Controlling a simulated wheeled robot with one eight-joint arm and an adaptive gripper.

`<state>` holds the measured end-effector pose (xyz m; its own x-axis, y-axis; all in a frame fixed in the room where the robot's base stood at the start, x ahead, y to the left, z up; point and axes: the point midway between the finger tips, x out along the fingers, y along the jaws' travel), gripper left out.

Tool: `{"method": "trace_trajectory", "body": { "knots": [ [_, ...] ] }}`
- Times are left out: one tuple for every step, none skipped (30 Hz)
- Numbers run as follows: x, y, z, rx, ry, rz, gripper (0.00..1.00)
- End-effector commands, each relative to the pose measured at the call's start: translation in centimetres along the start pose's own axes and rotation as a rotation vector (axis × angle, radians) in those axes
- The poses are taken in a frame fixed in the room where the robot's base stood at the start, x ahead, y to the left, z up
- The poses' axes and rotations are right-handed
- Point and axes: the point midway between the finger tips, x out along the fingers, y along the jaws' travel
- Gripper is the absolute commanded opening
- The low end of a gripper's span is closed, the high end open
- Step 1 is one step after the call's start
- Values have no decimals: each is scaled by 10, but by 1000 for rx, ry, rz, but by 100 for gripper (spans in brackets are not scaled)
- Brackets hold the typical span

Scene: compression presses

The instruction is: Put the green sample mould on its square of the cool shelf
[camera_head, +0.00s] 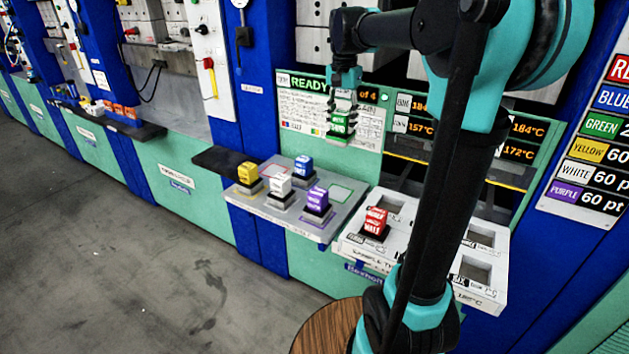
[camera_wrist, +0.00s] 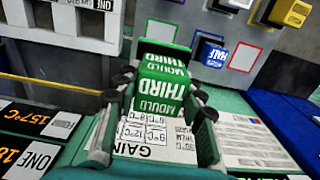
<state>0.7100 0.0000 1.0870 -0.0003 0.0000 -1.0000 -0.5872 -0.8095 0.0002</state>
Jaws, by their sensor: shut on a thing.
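My gripper (camera_head: 342,106) is shut on the green sample mould (camera_head: 339,124), which hangs in front of the READY panel. In the wrist view the green mould (camera_wrist: 160,88) sits between both fingers, its THIRD label showing. The grey cool shelf (camera_head: 262,209) lies below and to the left in the head view. Its green-outlined square (camera_head: 341,193) is bare, at the right end. Yellow (camera_head: 248,173), white (camera_head: 280,185), blue (camera_head: 304,167) and purple (camera_head: 317,200) moulds stand on the shelf. A red-outlined square (camera_head: 272,170) there is also bare.
A red mould (camera_head: 376,222) stands on the white rack (camera_head: 400,262) right of the shelf; the rack's other visible pockets look empty. The press with temperature displays (camera_head: 521,128) is behind my arm. A dark ledge (camera_head: 222,160) adjoins the shelf's left. A round wooden top (camera_head: 325,325) is at the front.

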Motion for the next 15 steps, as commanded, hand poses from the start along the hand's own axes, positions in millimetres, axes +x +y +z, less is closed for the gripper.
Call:
{"method": "trace_trajectory", "body": {
  "knots": [
    [10, 0, 0, 0, 0, 0, 0],
    [16, 0, 0, 0, 0, 0, 0],
    [25, 0, 0, 0, 0, 0, 0],
    [32, 0, 0, 0, 0, 0, 0],
    [38, 0, 0, 0, 0, 0, 0],
    [47, 0, 0, 0, 0, 0, 0],
    [53, 0, 0, 0, 0, 0, 0],
    [59, 0, 0, 0, 0, 0, 0],
    [68, 0, 0, 0, 0, 0, 0],
    [74, 0, 0, 0, 0, 0, 0],
    [81, 0, 0, 0, 0, 0, 0],
    [89, 0, 0, 1, 0, 0, 0],
    [96, 0, 0, 1, 0, 0, 0],
    [102, 0, 0, 0, 0, 0, 0],
    [110, 0, 0, 1, 0, 0, 0]
  ]
}}
